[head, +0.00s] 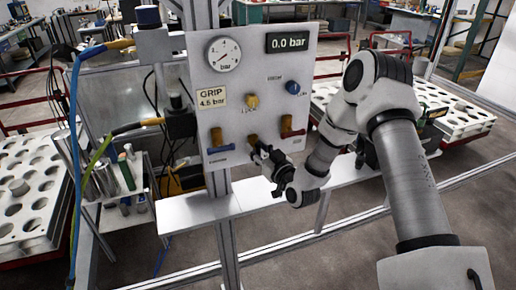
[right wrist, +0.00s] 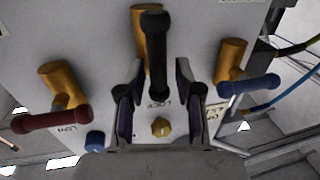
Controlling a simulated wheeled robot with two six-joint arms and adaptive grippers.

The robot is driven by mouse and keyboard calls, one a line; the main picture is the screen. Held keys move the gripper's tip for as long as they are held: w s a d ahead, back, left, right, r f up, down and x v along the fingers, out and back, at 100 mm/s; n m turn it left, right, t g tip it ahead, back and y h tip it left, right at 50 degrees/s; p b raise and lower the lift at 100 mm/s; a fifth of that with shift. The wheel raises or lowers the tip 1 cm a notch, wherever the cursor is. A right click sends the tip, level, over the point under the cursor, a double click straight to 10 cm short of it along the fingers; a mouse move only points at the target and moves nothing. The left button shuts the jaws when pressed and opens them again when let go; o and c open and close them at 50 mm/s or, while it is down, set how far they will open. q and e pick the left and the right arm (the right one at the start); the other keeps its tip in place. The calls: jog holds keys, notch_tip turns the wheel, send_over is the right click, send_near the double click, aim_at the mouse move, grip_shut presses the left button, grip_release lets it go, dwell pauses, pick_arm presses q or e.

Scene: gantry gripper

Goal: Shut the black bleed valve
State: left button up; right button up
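The black bleed valve (right wrist: 156,50) is in the middle of the right wrist view, a black lever on a brass body. In the head view its brass body (head: 253,139) shows low on the panel, while my gripper largely covers the lever. My right gripper (right wrist: 160,100) is open, with one finger on each side of the black lever and gaps visible beside it. In the head view the right gripper (head: 268,160) is at the panel's lower edge. My left gripper is not in view.
A blue-handled valve (head: 217,142) and a red-handled valve (head: 289,127) flank the black one closely. The panel (head: 235,100) also carries a gauge (head: 224,54), a 0.0 bar display (head: 287,42), a blue knob (head: 293,87) and a yellow knob (head: 252,101). A white shelf (head: 262,193) runs below.

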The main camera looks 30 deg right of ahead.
jog(key=shift+d, duration=0.1)
grip_shut()
jog(key=shift+d+f+m+b, duration=0.1)
jog(key=shift+f+m+b, duration=0.1)
jog(key=shift+m+b, duration=0.55)
jog(key=shift+s+d+f+m+t+h+b, duration=0.1)
jog(key=shift+d+f+m+t+h+b, duration=0.4)
jog(key=shift+m+b, duration=2.85)
jog(key=shift+s+d+f+m+t+h+b, duration=0.1)
jog(key=shift+m+h+b, duration=0.8)
jog(key=shift+m+b, duration=2.5)
jog(key=shift+s+d+f+m+t+h+b, duration=0.2)
jog(key=shift+m+h+b, duration=0.5)
jog(key=shift+m+b, duration=2.65)
jog(key=shift+w+n+b, duration=0.15)
jog(key=shift+n+b, duration=0.4)
jog(key=shift+b, duration=0.05)
jog(key=shift+d+f, duration=0.1)
jog(key=shift+o, duration=2)
grip_release()
